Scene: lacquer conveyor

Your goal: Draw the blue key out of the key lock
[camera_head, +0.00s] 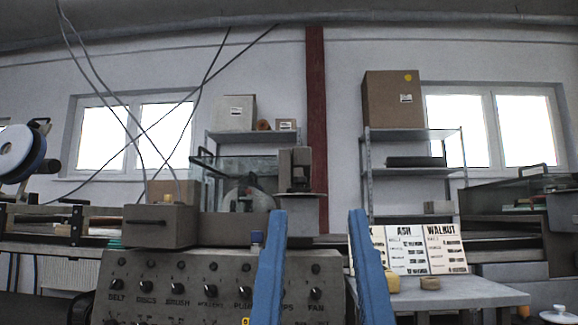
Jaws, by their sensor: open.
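My gripper (316,214) shows as two upright blue fingers set wide apart, open, with nothing between them. It stands in front of the right part of a grey control panel (190,300) with black knobs, and the left finger covers some of the panel. I cannot make out the blue key or the key lock; they may be hidden behind that finger or below the picture. A small yellow mark (246,321) shows at the bottom edge, just left of the left finger. A small blue-topped item (257,239) stands on top of the panel; I cannot tell what it is.
A grey box (150,226) stands above the panel's left part. Machines stand behind and at both sides. The space between the fingers looks clear.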

